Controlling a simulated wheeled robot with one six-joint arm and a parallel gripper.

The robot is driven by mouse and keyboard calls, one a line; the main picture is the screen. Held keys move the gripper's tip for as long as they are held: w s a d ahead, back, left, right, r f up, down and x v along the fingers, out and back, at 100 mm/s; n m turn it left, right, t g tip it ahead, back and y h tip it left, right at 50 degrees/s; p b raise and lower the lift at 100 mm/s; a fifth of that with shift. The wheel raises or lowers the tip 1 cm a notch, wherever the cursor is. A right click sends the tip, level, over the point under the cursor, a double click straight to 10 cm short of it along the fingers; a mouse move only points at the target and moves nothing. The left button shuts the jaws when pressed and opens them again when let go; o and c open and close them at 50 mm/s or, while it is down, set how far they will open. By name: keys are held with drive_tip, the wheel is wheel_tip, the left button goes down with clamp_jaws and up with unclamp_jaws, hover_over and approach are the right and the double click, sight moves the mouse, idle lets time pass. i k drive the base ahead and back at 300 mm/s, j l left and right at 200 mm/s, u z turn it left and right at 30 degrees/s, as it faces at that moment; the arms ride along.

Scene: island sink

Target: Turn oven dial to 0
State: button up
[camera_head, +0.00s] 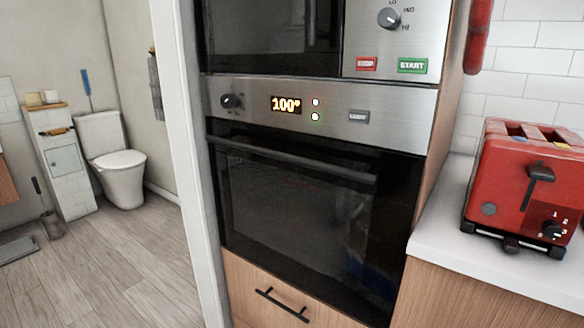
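The oven (300,220) is built into a wooden cabinet in the middle of the view, with its black glass door closed. Its steel control panel (410,108) runs above the door. The oven dial (231,101) is a dark round knob at the left end of the panel; the markings around it are too small to read. The display (286,105) to its right reads 100°. Two small lit indicators (316,108) and a grey button (359,116) sit further right. My gripper is not in view.
A microwave (270,35) is above the oven, with its own dial (389,18), a red button (366,64) and a green START button (412,65). A red toaster (525,185) stands on the right counter (445,220). A white door frame (182,150) borders the oven's left side; floor beyond is open.

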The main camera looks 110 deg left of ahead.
sight(229, 100)
drive_tip(key=u, duration=1.85)
drive_tip(key=k+u, duration=0.2)
drive_tip(key=u, duration=0.2)
drive_tip(key=k+j+u, duration=0.15)
drive_tip(key=u, duration=0.25)
drive_tip(key=k+j+u, duration=0.2)
drive_tip(key=u, duration=0.2)
